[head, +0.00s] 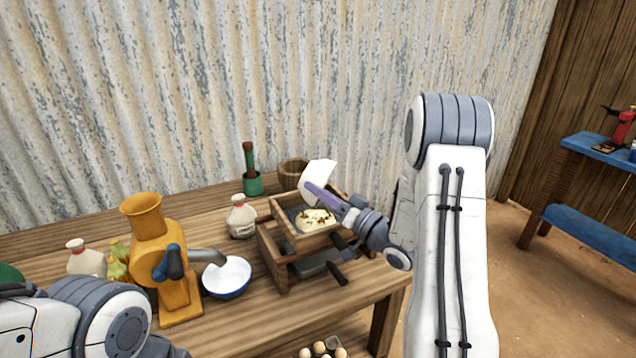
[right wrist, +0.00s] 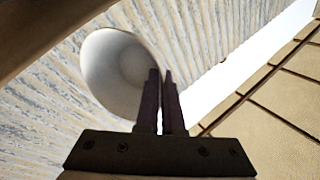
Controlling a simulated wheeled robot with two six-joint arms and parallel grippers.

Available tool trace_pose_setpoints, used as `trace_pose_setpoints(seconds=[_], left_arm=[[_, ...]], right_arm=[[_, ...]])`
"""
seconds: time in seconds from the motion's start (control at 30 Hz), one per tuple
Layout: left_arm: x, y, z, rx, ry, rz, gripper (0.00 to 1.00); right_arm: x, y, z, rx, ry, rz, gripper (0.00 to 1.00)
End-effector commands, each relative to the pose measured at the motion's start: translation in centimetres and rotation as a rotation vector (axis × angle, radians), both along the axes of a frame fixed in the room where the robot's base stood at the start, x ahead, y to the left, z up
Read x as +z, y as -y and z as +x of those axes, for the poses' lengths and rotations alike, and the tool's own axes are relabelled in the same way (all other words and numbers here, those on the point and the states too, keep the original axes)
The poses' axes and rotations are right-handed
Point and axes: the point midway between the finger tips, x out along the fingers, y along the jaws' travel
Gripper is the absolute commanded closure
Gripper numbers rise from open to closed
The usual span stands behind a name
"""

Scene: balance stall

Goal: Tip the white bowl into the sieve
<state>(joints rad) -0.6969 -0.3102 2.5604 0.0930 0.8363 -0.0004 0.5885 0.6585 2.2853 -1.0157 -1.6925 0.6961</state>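The white bowl (head: 318,176) is tipped steeply on its side above the back of the wooden sieve (head: 283,222). My right gripper (head: 312,189) is shut on the bowl's rim. In the right wrist view the white bowl (right wrist: 112,72) shows its round opening, and the closed dark fingers (right wrist: 161,76) overlap its edge. A pale heap with brown bits (head: 315,220) lies in the sieve below the bowl. The sieve sits on a wooden stand (head: 272,262). My left arm shows at the lower left, but its gripper is out of view.
A yellow grinder (head: 155,245) stands left on the wooden table (head: 225,312), with a blue-and-white bowl (head: 228,277) under its spout. Dark-handled tools (head: 338,274) lie by the stand.

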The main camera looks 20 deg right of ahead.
Motion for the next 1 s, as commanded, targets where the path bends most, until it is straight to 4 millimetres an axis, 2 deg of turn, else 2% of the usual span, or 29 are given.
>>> trace_pose_setpoints(seconds=[0.03, 0.1, 1.0], left_arm=[[1.0, 0.0, 0.0, 0.000, 0.000, 0.000, 0.50], [1.9, 0.0, 0.0, 0.000, 0.000, 0.000, 0.50], [12.8, 0.0, 0.0, 0.000, 0.000, 0.000, 0.50]], right_arm=[[0.8, 0.1, 0.6, -0.010, 0.003, -0.037, 1.00], [1.0, -0.2, 0.9, -0.010, -0.023, -0.066, 1.00], [1.8, -3.4, 3.7, 0.000, -0.398, -0.467, 1.00]])
